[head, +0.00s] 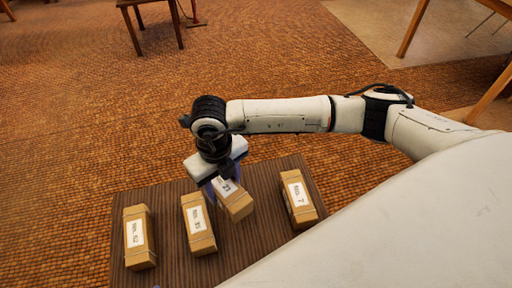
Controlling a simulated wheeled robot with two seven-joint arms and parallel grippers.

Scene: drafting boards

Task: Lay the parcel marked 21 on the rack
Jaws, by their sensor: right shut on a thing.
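The parcel marked 21 (235,204) is a brown box with a white label, partly covered by my gripper. My right gripper (226,182) is shut on it from above and holds it tilted. I cannot tell whether the parcel touches the brown ribbed surface (170,195) below. My left gripper is not in view. I cannot make out which thing is the rack.
On the ribbed surface lie a parcel that seems marked 62 (139,237), one that seems marked 35 (198,224), just left of the held parcel, and one marked 7 (299,200) at right. A wooden table (140,5) stands far back on the woven floor.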

